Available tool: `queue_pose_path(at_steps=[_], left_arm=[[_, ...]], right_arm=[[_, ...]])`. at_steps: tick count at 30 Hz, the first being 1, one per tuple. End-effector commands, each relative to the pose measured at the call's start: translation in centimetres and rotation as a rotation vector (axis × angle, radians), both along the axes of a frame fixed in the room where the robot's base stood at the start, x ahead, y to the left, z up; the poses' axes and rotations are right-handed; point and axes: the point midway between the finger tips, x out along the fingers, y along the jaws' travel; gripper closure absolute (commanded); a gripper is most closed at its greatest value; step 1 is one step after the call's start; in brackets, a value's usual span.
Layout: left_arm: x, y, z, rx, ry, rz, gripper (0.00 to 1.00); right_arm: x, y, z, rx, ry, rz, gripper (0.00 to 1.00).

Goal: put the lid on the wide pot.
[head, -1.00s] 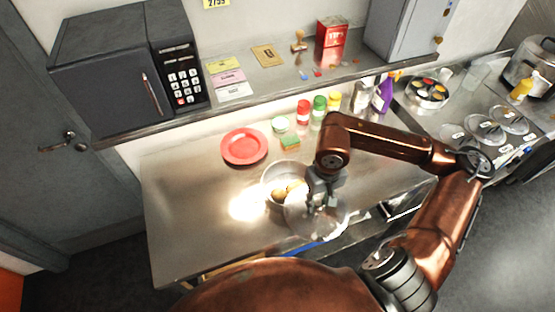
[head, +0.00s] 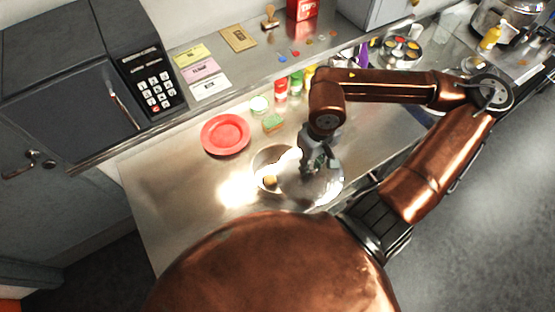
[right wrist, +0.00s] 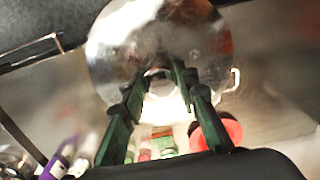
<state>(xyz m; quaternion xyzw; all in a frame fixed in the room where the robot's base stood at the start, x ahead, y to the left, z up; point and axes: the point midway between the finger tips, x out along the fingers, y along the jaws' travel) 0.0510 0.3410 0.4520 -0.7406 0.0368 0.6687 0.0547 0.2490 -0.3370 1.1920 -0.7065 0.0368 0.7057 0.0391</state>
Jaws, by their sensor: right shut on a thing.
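The wide pot (head: 261,163) stands open on the steel counter, and a round yellow-brown piece shows inside it. My right gripper (head: 318,166) is shut on the knob of the shiny round lid (head: 325,190). The lid overlaps the right part of the pot in the head view and sits off to its right; its exact height above the rim is hard to tell. In the right wrist view, the lid (right wrist: 160,35) fills the top middle, with the gripper's fingers (right wrist: 163,82) on its knob. A pot handle (right wrist: 235,82) shows beside the lid. My left gripper is not in view.
A red plate (head: 226,134) lies behind and left of the pot. The counter (head: 165,190) is clear at the left.

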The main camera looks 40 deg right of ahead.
Motion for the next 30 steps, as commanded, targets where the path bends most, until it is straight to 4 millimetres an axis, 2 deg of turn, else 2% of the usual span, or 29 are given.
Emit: queue_pose_path(at_steps=[3, 7, 14, 17, 21, 24, 30], left_arm=[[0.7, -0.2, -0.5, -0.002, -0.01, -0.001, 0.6], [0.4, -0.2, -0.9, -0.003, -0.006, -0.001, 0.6], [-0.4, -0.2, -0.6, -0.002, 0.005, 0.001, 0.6], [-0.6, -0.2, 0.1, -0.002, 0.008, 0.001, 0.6], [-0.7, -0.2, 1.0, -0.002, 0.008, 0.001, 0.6], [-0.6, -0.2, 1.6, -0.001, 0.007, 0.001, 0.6], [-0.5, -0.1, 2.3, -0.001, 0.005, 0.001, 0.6]], right_arm=[[1.0, 0.1, -0.4, 0.0, -0.006, 0.001, 1.0], [1.8, 0.2, -0.7, -0.002, -0.006, 0.003, 1.0], [4.2, 0.7, -1.6, 0.003, -0.005, 0.004, 1.0], [6.1, 0.9, -2.2, 0.007, -0.005, 0.003, 1.0], [8.9, 1.2, -3.5, 0.005, -0.003, 0.003, 1.0], [10.3, 1.3, -5.7, 0.004, 0.003, 0.003, 1.0], [12.5, 1.4, -8.3, 0.001, 0.0, 0.0, 1.0]])
